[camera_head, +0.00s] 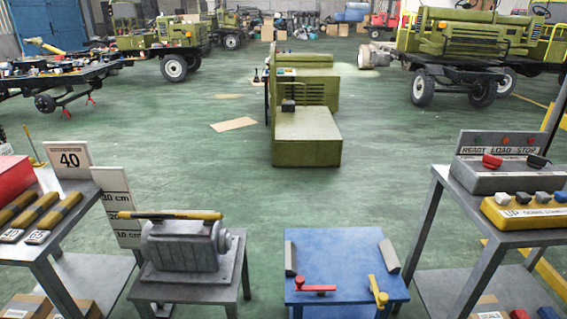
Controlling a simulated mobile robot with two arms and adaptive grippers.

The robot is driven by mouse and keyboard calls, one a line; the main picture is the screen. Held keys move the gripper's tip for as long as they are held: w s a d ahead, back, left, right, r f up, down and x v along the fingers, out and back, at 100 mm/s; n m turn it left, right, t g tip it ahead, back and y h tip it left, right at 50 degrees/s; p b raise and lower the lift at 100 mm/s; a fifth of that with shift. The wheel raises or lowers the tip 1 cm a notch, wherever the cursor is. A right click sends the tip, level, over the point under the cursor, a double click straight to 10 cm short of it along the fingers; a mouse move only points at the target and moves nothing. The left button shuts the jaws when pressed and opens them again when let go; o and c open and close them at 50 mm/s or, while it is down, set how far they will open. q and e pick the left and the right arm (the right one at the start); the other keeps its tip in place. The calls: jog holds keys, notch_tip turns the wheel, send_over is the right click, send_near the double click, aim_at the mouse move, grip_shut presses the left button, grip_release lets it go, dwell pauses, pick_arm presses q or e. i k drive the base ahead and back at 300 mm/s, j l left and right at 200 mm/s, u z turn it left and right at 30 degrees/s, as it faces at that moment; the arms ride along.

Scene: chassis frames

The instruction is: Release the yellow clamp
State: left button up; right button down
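The yellow clamp (378,291) is a short yellow lever at the front right of a small blue-topped table (335,258). Its handle slants back and to the left from a rounded front end. A red clamp (315,287) with an upright knob lies to its left on the same table. Two grey angled blocks stand on the tabletop, one at the left edge (291,258) and one at the right (389,256). Nothing is clearly held under the yellow clamp. Neither of my grippers is in view.
A grey machine (180,246) with a yellow bar on top stands on a table to the left. A right-hand bench carries a yellow button box (528,212) and a grey control panel (498,177). Open green floor (400,170) lies behind the blue table.

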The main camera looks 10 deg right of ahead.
aim_at(382, 298)
jog(key=z, duration=1.2)
